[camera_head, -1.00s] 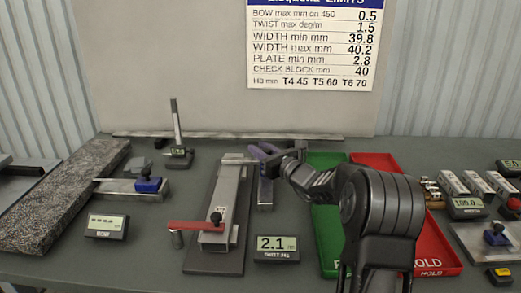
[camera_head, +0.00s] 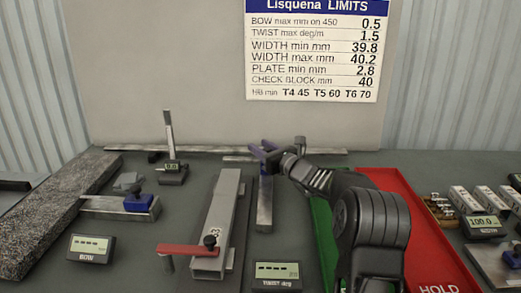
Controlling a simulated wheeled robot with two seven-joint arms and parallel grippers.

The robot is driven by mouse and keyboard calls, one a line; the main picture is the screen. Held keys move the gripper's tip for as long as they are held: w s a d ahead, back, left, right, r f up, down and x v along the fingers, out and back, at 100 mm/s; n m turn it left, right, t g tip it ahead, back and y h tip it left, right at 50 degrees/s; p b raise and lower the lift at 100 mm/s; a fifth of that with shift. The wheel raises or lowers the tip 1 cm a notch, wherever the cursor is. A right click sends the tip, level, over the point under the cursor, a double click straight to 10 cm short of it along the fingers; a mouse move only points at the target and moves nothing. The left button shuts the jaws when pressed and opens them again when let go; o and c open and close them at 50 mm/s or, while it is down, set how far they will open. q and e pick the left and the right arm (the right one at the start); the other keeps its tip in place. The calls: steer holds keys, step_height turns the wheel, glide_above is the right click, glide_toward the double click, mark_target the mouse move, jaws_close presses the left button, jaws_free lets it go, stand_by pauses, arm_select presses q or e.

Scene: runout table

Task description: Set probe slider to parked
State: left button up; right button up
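The middle gauge has a metal bar (camera_head: 265,205) with a blue-purple piece at its far end (camera_head: 268,166), which may be the probe slider. My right gripper (camera_head: 264,151) is at that far end, close to or touching the blue piece. Its fingers are small and overlap the blue piece, so I cannot tell whether they are closed on it. Another blue slider with a dark knob (camera_head: 138,203) sits on the left metal bar (camera_head: 105,205). The display in front of the middle bar (camera_head: 277,272) shows dashes. My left gripper is not in view.
A grey channel profile (camera_head: 222,215) lies left of the middle bar, with a red lever (camera_head: 188,249) across its near end. A granite slab (camera_head: 50,220) is at far left. Green (camera_head: 323,235) and red (camera_head: 400,180) trays lie right, partly behind my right arm.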

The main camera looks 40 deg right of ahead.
steer(key=shift+o, duration=1)
steer(key=s+b, duration=0.1)
steer(key=s, duration=0.6)
steer(key=shift+s, duration=0.4)
steer(key=shift+r, duration=0.1)
